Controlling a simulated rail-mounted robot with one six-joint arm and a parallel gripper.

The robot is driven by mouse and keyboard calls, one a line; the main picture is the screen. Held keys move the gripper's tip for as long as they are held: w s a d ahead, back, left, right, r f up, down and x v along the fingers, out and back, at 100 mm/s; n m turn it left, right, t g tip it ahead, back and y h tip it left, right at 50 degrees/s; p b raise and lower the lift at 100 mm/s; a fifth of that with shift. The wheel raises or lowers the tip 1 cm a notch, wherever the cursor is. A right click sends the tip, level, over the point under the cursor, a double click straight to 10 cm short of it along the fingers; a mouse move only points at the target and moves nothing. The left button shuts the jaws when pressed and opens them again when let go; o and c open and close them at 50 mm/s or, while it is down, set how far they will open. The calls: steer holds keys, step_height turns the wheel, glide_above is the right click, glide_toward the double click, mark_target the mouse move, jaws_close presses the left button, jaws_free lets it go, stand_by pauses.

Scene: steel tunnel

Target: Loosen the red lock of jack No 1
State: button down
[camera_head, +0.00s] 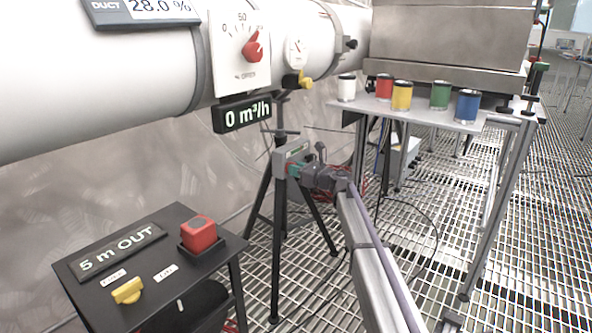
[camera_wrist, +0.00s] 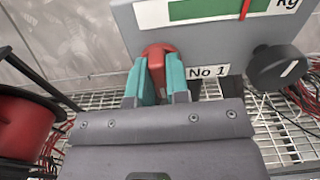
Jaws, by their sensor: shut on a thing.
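The red lock (camera_wrist: 158,56) sits on the front of the grey body of jack No 1 (camera_wrist: 222,45), just left of its "No 1" label, in the wrist view. My gripper (camera_wrist: 161,78) has its teal fingers shut on the red lock, one on each side of it. The lower part of the lock is hidden between the fingers. In the head view my gripper (camera_head: 297,169) is at the grey jack (camera_head: 291,154) on its black tripod, and the lock cannot be made out there.
A black knob (camera_wrist: 278,68) is on the jack's right side in the wrist view. A red reel (camera_wrist: 28,122) stands at left. In the head view, a duct (camera_head: 150,60) runs above, a control box (camera_head: 190,280) stands front left, and a table (camera_head: 430,116) holds several coloured cans.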

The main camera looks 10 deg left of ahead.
steer(key=n, duration=0.4)
steer(key=shift+s, duration=0.1)
steer(key=n, duration=0.4)
steer(key=shift+a+f+n, duration=0.1)
steer(key=shift+n, duration=0.2)
steer(key=n, duration=0.4)
steer(key=shift+s+f, duration=0.1)
steer(key=n, duration=0.4)
steer(key=shift+n, duration=0.3)
steer(key=c, duration=1.1)
jaws_free()
